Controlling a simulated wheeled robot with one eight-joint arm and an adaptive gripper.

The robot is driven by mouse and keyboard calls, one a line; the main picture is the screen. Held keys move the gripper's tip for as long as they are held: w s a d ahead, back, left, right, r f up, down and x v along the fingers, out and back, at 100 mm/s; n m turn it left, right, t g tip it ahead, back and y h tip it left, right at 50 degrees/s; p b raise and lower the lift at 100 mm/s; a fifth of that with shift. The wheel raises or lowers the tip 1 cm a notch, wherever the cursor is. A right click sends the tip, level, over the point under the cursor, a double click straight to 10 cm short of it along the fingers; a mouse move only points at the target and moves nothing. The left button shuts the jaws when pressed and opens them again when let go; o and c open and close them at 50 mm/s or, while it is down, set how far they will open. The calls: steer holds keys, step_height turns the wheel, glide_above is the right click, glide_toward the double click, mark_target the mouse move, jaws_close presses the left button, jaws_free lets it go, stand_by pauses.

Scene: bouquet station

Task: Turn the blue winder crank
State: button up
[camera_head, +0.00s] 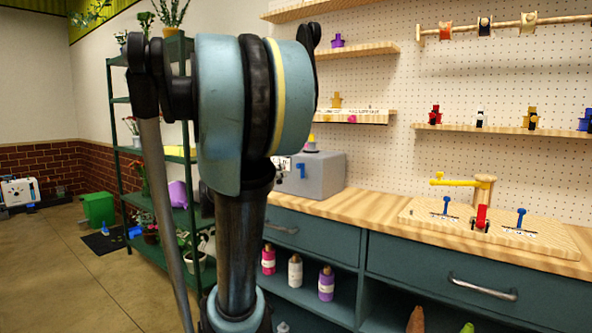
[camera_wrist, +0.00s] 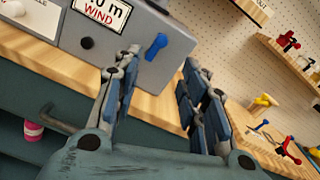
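The blue winder crank (camera_wrist: 156,46) is on the front face of a grey box (camera_wrist: 171,74) with a label reading "0 m WIND". A black knob (camera_wrist: 87,43) sits left of the crank. In the head view the same crank (camera_head: 301,170) shows on the grey box (camera_head: 325,172) on the wooden counter, partly behind my arm. My gripper (camera_wrist: 161,62) is open and empty in the wrist view, its two fingers spread toward the box front. The crank appears between the fingertips, beyond them, with no contact visible. In the head view my gripper is hidden behind my arm.
A board (camera_head: 420,212) with a yellow lever (camera_head: 450,182), blue handles and a red piece lies on the counter (camera_head: 370,207) to the right. Below are drawers with handles (camera_head: 483,287) and a shelf of bottles. A green plant rack (camera_head: 115,75) stands left.

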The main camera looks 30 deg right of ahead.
mark_target(297, 167)
steer(key=x, duration=1.4)
steer(key=shift+w+d, duration=0.1)
steer(key=shift+d, duration=0.2)
jaws_close()
